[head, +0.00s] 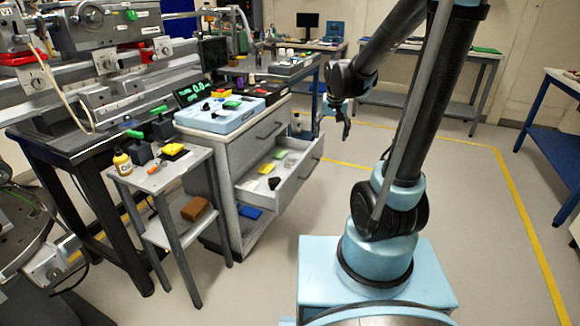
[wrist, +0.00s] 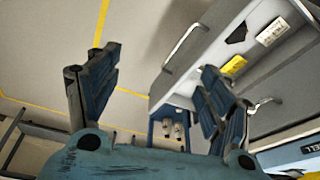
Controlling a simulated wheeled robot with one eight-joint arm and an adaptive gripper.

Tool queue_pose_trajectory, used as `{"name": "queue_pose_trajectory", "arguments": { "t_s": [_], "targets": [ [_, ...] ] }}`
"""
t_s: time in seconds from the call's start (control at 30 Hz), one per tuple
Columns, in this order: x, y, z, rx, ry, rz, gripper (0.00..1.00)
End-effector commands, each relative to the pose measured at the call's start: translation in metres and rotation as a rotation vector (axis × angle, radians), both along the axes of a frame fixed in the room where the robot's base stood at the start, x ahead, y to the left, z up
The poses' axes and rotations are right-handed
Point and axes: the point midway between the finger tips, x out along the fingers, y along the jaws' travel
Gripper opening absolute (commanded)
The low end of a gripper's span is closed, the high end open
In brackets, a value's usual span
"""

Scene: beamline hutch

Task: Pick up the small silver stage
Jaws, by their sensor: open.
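My gripper (head: 343,118) hangs in the air to the right of the drawer cabinet, with nothing in it. In the wrist view its two dark fingers (wrist: 160,78) are spread wide apart. I cannot pick out the small silver stage with certainty in either view. The open drawer (head: 292,188) holds small yellow, green, dark and pale pieces. In the wrist view the drawer shows a dark piece (wrist: 237,33), a white labelled piece (wrist: 271,32) and a yellow piece (wrist: 233,66). The right finger hides part of the drawer area.
A blue instrument tray (head: 212,121) sits on the cabinet top. A metal rig fills the far left. Floor right of the drawer is clear.

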Motion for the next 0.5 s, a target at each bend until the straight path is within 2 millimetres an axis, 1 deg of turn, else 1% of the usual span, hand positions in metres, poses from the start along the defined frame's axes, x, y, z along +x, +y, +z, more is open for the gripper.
{"name": "queue_pose_trajectory", "arguments": {
  "t_s": [0.03, 0.1, 0.27, 0.5],
  "targets": [
    [0.014, 0.009, -0.004, 0.003, -0.005, -0.002, 0.73],
    [0.031, 0.020, -0.011, 0.007, -0.013, -0.010, 0.73],
    [0.066, 0.046, -0.031, 0.019, -0.029, -0.028, 0.73],
    [0.115, 0.091, -0.070, 0.040, -0.055, -0.051, 0.73]
  ]
}}
